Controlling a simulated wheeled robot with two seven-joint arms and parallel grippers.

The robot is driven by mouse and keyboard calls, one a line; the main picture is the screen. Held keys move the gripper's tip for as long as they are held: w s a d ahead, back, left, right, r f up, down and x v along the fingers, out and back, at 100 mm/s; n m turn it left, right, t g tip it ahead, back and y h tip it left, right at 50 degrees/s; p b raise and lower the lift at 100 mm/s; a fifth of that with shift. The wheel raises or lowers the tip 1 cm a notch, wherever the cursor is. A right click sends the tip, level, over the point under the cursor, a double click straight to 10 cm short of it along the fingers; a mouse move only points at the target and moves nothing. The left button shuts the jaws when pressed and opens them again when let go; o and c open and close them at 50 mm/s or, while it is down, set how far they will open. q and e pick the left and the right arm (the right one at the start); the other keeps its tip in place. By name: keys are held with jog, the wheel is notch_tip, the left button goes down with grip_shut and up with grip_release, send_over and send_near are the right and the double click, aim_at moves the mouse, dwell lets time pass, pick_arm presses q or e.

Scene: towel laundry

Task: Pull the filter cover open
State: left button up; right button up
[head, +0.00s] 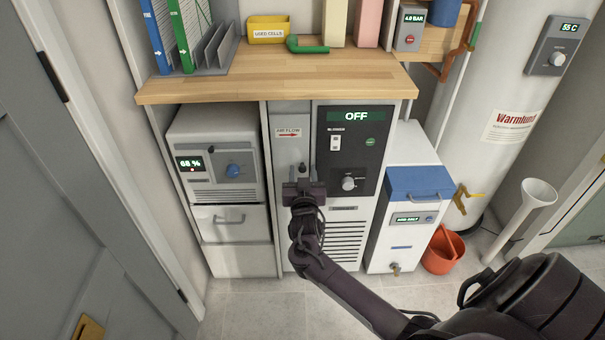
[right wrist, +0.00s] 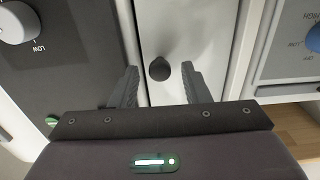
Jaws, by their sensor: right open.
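The filter cover (head: 290,148) is a narrow light grey panel with an "AIR FLOW" label and red arrow, left of the black "OFF" panel in the head view. It looks shut. Its small dark round knob (right wrist: 159,68) stands out from the plain panel (right wrist: 190,25) in the right wrist view. My right gripper (head: 303,180) is in front of the cover, its fingers open. In the right wrist view the open fingers (right wrist: 160,75) are on either side of the knob, with gaps to it. My left gripper is not in view.
The black control panel (head: 350,130) with a dial adjoins the cover. A white unit (head: 213,150) showing "68 %" stands left. A wooden shelf (head: 280,80) overhangs the cover. A blue-lidded box (head: 418,182) and an orange bucket (head: 443,252) stand right.

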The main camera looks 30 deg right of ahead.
jog(key=shift+w+d, duration=0.2)
jog(key=shift+w, duration=0.1)
grip_shut()
jog(key=shift+a, duration=0.15)
